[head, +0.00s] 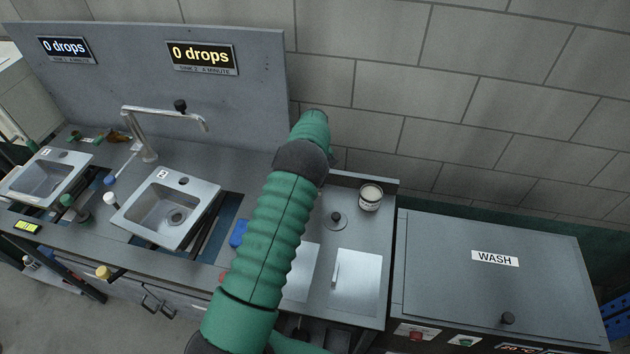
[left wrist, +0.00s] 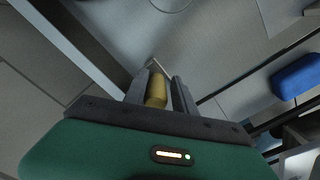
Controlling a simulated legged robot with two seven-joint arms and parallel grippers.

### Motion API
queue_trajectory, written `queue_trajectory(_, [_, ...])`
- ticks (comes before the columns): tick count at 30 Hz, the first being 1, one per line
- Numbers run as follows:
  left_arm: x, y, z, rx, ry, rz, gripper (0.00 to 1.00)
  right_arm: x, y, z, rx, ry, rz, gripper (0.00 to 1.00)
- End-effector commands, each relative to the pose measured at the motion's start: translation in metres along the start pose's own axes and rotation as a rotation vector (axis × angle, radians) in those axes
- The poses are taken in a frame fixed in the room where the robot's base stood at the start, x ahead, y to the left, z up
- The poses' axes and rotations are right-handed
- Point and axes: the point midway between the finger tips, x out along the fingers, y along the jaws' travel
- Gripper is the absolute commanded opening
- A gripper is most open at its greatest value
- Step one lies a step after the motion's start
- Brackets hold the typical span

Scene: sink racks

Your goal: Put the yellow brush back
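In the left wrist view, a short yellow cylinder, which looks like the handle of the yellow brush (left wrist: 156,91), sits between the two dark fingers of my left gripper (left wrist: 160,91). The fingers appear closed around it; its far end is hidden. In the head view, my green ribbed arm crosses the middle and reaches toward the wall beside the grey back panel. The gripper at its end and the brush are hidden there. My right gripper is not in view.
Sink 2 (head: 157,222), a faucet (head: 146,148) and the back panel (head: 180,80) stand left of the arm. A white-labelled can (head: 370,198) stands right, beside the grey WASH box (head: 494,270). A blue block (left wrist: 297,77) lies near the gripper. A yellow-topped item (head: 103,272) is at the counter front.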

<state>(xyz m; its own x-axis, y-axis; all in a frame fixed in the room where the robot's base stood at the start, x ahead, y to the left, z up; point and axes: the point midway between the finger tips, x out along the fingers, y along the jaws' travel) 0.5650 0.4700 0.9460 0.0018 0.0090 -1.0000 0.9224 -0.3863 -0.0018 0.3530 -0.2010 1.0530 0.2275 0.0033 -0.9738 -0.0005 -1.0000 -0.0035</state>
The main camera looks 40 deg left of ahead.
Motion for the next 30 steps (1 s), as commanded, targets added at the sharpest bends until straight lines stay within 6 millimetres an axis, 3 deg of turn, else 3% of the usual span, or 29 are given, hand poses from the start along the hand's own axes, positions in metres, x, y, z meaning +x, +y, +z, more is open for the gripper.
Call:
queue_trajectory(3, [0.001, 0.000, 0.000, 0.000, -0.001, 0.000, 0.46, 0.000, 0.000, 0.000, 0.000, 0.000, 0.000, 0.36])
queue_trajectory(15, [-0.007, 0.001, 0.000, 0.000, 0.000, 0.000, 0.46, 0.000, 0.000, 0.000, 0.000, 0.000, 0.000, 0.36])
queue_trajectory(24, [-0.080, 0.000, 0.000, 0.000, 0.003, 0.003, 0.46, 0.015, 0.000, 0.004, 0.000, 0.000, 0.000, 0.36])
queue_trajectory(30, [-0.117, 0.000, 0.000, 0.001, 0.001, 0.001, 0.46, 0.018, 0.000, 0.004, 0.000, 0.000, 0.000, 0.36])
